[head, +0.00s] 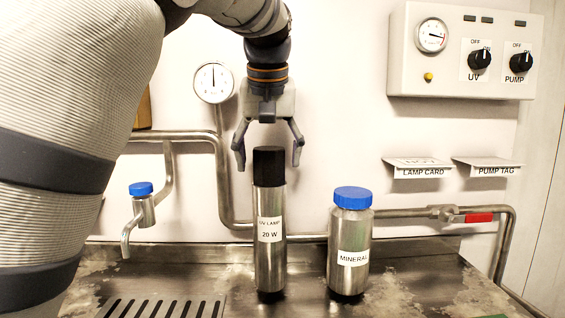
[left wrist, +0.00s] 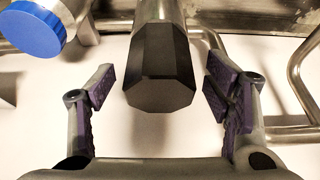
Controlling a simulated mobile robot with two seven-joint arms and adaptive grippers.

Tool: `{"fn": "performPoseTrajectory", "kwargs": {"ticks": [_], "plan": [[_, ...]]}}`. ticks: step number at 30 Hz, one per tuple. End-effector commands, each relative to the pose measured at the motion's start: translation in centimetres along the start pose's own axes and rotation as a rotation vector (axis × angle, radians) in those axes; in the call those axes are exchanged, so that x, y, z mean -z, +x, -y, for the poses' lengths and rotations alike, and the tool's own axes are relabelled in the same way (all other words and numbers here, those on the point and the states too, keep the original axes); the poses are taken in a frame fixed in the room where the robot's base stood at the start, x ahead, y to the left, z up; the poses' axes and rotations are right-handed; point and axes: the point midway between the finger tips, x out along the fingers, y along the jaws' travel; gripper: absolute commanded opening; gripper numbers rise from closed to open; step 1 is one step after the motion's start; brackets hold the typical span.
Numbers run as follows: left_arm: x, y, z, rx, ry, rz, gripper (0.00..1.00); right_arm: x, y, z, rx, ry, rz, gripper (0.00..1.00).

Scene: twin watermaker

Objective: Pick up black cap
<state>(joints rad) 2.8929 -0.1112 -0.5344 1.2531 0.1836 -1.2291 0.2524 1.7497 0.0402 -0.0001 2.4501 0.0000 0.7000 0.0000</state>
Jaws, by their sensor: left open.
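The black cap (head: 268,166) sits on top of an upright steel cylinder labelled "UV LAMP 20 W" (head: 269,262), which stands on the metal counter. In the left wrist view the cap (left wrist: 160,65) shows as a dark faceted end between the fingers. My left gripper (head: 268,158) points down over the cap, open, with one finger on each side at about the height of the cap's top. In the left wrist view the open fingers (left wrist: 163,92) show gaps to the cap on both sides. My right gripper is not in view.
A steel bottle labelled "MINERAL" (head: 348,258) with a blue cap stands close to the right of the lamp. A blue-topped tap (head: 142,205) is at the left. Pipes (head: 400,213) and a control panel (head: 465,50) are on the wall behind. A drain grate (head: 165,308) is at the front.

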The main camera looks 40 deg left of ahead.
Motion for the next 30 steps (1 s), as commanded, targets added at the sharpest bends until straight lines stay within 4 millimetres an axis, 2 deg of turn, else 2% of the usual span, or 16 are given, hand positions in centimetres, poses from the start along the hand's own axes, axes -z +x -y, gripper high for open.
{"fn": "performPoseTrajectory", "kwargs": {"ticks": [3, 10, 15, 17, 26, 30], "plan": [[0.0, 1.4, 0.0, 0.0, 0.001, 0.0, 0.72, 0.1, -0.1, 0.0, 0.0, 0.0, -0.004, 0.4], [0.0, 1.7, 0.0, -0.001, 0.001, -0.001, 0.72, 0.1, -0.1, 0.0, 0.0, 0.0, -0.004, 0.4], [0.0, 1.7, 0.0, -0.001, 0.001, -0.001, 0.33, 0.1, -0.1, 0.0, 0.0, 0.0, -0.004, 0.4], [0.0, 1.7, 0.0, 0.0, 0.001, -0.001, 0.23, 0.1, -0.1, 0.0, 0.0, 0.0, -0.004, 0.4], [0.1, 1.6, -0.1, -0.001, 0.001, -0.001, 0.23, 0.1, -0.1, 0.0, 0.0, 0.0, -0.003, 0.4], [0.7, 0.3, -0.1, -0.001, 0.001, -0.001, 0.23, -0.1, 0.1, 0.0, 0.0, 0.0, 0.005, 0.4]]}}
